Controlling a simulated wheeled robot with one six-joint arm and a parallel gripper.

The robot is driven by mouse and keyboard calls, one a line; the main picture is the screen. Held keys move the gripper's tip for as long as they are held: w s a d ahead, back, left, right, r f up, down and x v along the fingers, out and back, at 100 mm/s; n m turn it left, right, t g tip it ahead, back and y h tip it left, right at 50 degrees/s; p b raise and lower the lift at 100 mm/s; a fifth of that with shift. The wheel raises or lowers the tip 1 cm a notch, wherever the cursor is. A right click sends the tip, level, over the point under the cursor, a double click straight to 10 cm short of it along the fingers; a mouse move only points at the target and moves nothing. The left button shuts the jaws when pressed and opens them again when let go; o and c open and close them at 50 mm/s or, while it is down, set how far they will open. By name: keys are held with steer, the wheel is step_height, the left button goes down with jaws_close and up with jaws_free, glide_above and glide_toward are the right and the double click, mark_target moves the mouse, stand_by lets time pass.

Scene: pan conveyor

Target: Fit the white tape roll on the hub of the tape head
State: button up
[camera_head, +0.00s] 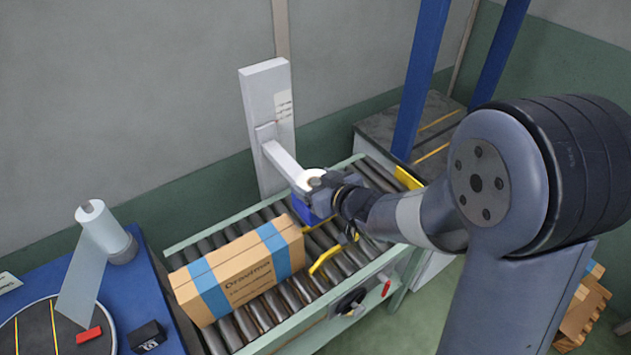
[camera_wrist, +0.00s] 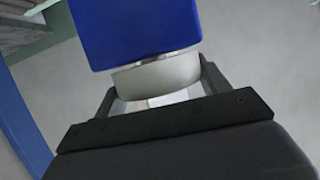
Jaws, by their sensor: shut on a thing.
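The tape head is a white upright (camera_head: 267,105) with a white arm (camera_head: 282,160) reaching out over the conveyor. A blue block (camera_head: 308,211) shows below the arm's end, and a large blue block (camera_wrist: 135,28) fills the top of the wrist view. The white tape roll (camera_head: 311,176) is at the arm's end, right by my gripper (camera_head: 326,184). In the wrist view, the roll (camera_wrist: 155,75) sits between my two dark fingers, close against the blue block, and my gripper (camera_wrist: 158,84) is shut on it. The hub is hidden, so I cannot tell whether the roll is around it.
A cardboard box with blue tape (camera_head: 238,270) lies on the roller conveyor (camera_head: 216,335), left of my gripper. Yellow bars (camera_head: 326,260) stand by the rollers. A blue table (camera_head: 150,310) at left holds a white film roll (camera_head: 100,227). Blue posts (camera_head: 421,75) rise behind.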

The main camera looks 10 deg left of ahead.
steer(key=shift+f, duration=0.2)
steer(key=o, duration=1.1)
steer(key=v, duration=1.1)
steer(key=shift+p, duration=0.4)
steer(key=shift+w+a, duration=0.1)
steer(key=shift+w, duration=0.05)
